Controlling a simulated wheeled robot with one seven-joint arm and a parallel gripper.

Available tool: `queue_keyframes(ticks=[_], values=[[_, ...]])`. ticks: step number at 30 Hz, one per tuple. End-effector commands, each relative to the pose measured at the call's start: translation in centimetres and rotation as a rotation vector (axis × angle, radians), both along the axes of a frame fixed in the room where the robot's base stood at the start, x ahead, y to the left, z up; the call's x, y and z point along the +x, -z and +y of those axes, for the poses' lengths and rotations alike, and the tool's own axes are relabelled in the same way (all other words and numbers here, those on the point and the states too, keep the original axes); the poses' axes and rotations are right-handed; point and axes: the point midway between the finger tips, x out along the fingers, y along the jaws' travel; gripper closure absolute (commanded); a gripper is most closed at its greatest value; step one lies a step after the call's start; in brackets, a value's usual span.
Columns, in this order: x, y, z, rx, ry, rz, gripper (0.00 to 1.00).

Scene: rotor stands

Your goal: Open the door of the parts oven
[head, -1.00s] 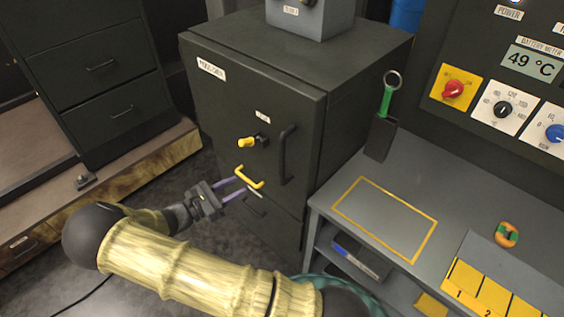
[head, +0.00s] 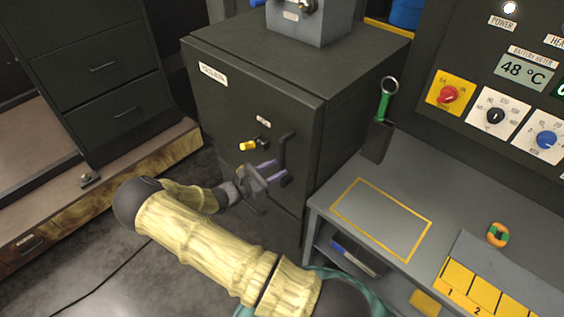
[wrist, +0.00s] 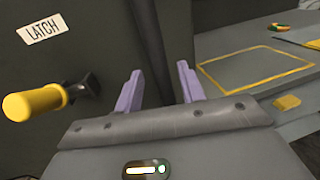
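The parts oven (head: 225,110) is a dark grey cabinet, its door shut as far as I can tell. A yellow-ended latch (head: 250,145) sticks out of the door, under a small label; the latch also shows in the wrist view (wrist: 40,101) at left, beside its LATCH label. A black upright door handle (head: 286,150) is right of the latch. My gripper (head: 278,172) is open, its lilac fingers close to the handle's lower end. Contact is unclear.
A grey bench (head: 380,215) with a yellow outlined area stands right of the oven. A drawer cabinet (head: 100,85) stands left. A grey box (head: 310,25) sits on the oven.

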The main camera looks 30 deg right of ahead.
Motion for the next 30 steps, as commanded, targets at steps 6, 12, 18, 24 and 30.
queue_keyframes(ticks=[6, 12, 18, 24, 30], values=[[0.4, -0.1, -2.7, -0.001, 0.0, 0.001, 0.61], [0.5, 0.0, -3.1, 0.001, -0.001, 0.0, 0.61], [0.5, 0.0, -3.1, 0.001, -0.001, 0.0, 0.72], [0.5, 0.0, -3.1, 0.001, -0.001, 0.0, 1.0], [0.5, 0.0, -2.9, 0.0, 0.001, 0.0, 1.0]])
